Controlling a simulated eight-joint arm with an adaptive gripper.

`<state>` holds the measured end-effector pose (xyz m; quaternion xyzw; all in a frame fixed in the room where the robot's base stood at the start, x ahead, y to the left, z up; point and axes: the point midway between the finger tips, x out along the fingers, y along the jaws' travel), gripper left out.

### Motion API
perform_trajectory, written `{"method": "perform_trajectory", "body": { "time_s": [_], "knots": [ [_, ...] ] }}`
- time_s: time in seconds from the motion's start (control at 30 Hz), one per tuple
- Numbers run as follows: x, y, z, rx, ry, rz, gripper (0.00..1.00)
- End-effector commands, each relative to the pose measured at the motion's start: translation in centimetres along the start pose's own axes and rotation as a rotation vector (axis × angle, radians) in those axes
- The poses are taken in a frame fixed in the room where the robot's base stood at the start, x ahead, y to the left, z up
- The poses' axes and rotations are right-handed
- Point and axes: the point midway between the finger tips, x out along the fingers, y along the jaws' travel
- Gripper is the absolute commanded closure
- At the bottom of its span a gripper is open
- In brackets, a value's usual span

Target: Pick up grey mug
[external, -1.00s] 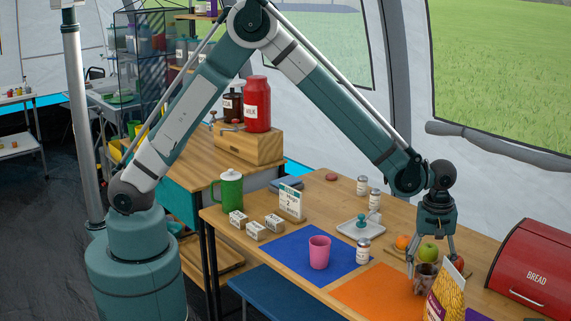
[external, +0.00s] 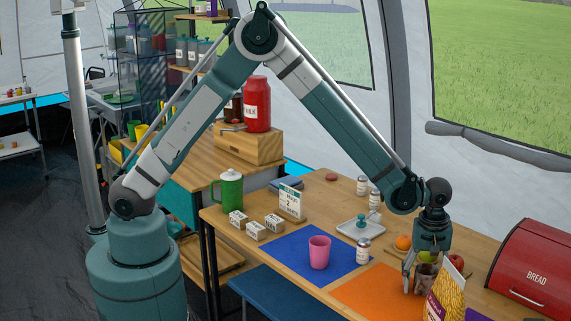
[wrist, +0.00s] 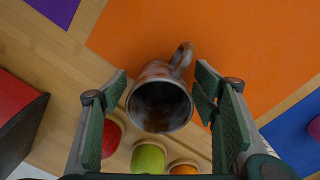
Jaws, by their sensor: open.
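The grey mug (wrist: 160,106) stands upright by the orange placemat (wrist: 235,40) in the wrist view, its dark opening facing the camera and its handle pointing up and to the right. My gripper (wrist: 160,95) is open, with one finger on each side of the mug and visible gaps between. In the external view my gripper (external: 420,277) points down over the mug (external: 425,279), which is partly hidden by the fingers and the yellow bag.
A yellow food bag (external: 446,296) stands close in front of the mug. A green apple (wrist: 148,158), an orange (wrist: 184,169) and a red apple (wrist: 110,138) lie beside it. A red bread box (external: 535,262) is to the right. A pink cup (external: 319,252) stands on the blue placemat.

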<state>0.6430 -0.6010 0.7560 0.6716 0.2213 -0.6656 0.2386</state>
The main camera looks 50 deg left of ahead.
Motion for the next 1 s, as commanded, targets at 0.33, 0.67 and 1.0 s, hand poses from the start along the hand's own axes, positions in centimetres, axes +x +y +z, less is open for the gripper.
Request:
{"method": "perform_trajectory", "body": {
  "time_s": [0.33,0.67,1.0],
  "knots": [
    [-0.04,0.02,0.00,0.000,0.000,0.000,0.41],
    [-0.04,0.02,0.00,0.000,0.000,0.000,0.64],
    [-0.07,0.03,0.00,0.000,0.000,0.000,0.73]
  ]
}}
